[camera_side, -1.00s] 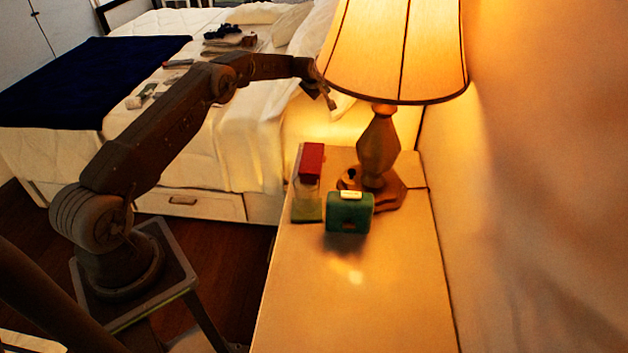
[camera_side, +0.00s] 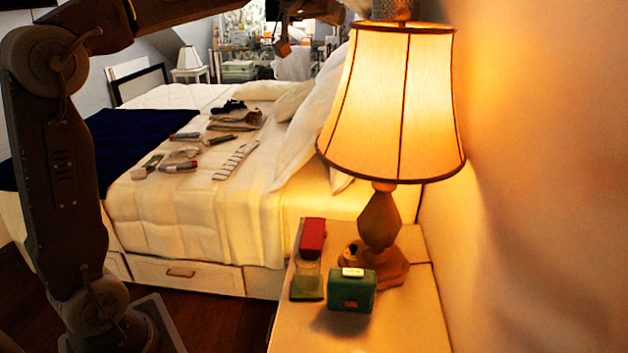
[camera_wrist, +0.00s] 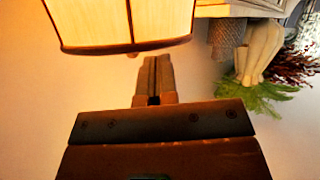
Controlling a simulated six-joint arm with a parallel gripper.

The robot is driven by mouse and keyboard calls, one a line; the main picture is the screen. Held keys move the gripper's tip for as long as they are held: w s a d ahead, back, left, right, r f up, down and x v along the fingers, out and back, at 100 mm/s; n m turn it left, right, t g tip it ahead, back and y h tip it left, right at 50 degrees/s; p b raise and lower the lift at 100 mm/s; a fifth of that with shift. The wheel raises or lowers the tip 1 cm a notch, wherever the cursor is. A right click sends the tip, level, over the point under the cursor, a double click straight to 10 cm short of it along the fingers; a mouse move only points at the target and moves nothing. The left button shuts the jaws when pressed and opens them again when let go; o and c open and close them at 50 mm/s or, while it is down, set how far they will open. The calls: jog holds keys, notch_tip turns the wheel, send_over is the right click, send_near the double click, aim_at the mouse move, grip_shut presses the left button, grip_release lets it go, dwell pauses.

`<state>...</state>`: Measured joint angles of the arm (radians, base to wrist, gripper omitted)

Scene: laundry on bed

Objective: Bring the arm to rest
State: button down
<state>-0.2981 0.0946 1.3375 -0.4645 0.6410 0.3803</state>
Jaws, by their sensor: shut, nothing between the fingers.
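My arm stands raised at the left of the side view and reaches across the top of the picture. My gripper (camera_side: 283,48) hangs high above the far part of the bed in that view, left of the lamp. In the wrist view my gripper (camera_wrist: 155,66) has its fingers together and nothing is between them. The lit lamp (camera_wrist: 118,20) fills the top left of the wrist view, just beyond the fingertips in the picture. Part of my arm is cut off by the top edge of the side view.
The lamp (camera_side: 390,100) stands on a nightstand (camera_side: 345,335) with a green clock-like box (camera_side: 351,290) and a red-topped item (camera_side: 312,238). The bed (camera_side: 190,225) holds several small items and folded clothes (camera_side: 236,121). A figurine (camera_wrist: 262,50) and green leaves (camera_wrist: 258,96) show in the wrist view.

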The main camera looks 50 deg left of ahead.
jog(key=s+d+f+g, duration=0.3)
jog(key=s+d+f, duration=0.2)
jog(key=s+f, duration=0.8)
jog(key=s+d+f+m+g, duration=0.1)
jog(key=s+d+f+g, duration=0.3)
jog(key=s+f, duration=0.9)
jog(key=s+d, duration=0.2)
jog(key=s, duration=0.3)
jog(key=shift+s+d+f, duration=0.25)
jog(key=shift+s, duration=0.1)
